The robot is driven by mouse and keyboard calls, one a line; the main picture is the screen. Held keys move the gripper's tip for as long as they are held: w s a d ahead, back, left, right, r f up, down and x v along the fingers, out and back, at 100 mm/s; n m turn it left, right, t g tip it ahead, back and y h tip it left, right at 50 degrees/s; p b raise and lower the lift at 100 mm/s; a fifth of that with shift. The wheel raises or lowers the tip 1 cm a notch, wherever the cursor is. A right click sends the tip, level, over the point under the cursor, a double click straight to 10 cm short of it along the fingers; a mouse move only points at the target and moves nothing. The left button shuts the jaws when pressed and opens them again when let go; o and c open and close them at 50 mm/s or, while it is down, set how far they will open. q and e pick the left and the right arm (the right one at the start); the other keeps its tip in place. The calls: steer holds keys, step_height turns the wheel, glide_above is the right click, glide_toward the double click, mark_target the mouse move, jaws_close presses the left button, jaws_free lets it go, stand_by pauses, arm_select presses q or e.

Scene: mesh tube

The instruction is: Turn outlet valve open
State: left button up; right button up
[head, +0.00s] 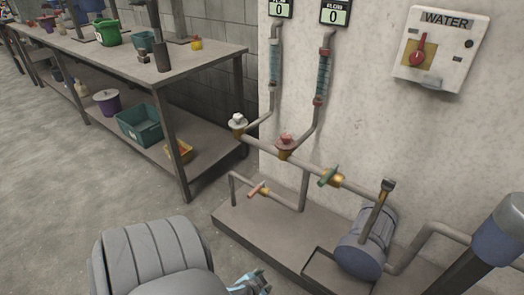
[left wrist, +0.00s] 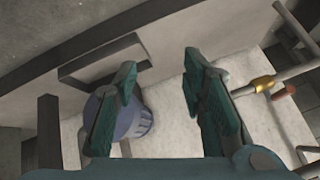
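A small valve with a pinkish-red handle (head: 258,188) and brass body sits on the low outlet pipe, left of the pump. A brass fitting with a reddish handle (left wrist: 283,93) also shows at the right of the left wrist view. A green-handled valve (head: 328,177) is on the main pipe. My left gripper (head: 250,284) is at the bottom of the head view, below and apart from the red handle. In the left wrist view its fingers (left wrist: 160,78) are spread wide with nothing between them. My right gripper is not in view.
A blue-grey pump (head: 362,245) stands on the low plinth (head: 245,222), with a dark rectangular frame (left wrist: 75,60) beside it. White (head: 237,122) and red (head: 286,146) valve knobs sit higher. A WATER switch box (head: 440,50) is on the wall. A workbench (head: 205,62) stands at left.

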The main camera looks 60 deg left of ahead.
arm_select(q)
steer(key=shift+f, duration=0.15)
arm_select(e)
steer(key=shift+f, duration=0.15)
arm_select(q)
steer(key=t+y+b, duration=0.1)
steer(key=t+b, duration=0.6)
steer(key=t, duration=0.4)
glide_toward(327, 176)
steer(key=shift+n, duration=0.4)
steer(key=x, duration=0.7)
steer(key=f+x, duration=0.1)
steer(key=x, duration=0.3)
steer(key=shift+w+a+f, duration=0.1)
steer(key=shift+a, duration=0.1)
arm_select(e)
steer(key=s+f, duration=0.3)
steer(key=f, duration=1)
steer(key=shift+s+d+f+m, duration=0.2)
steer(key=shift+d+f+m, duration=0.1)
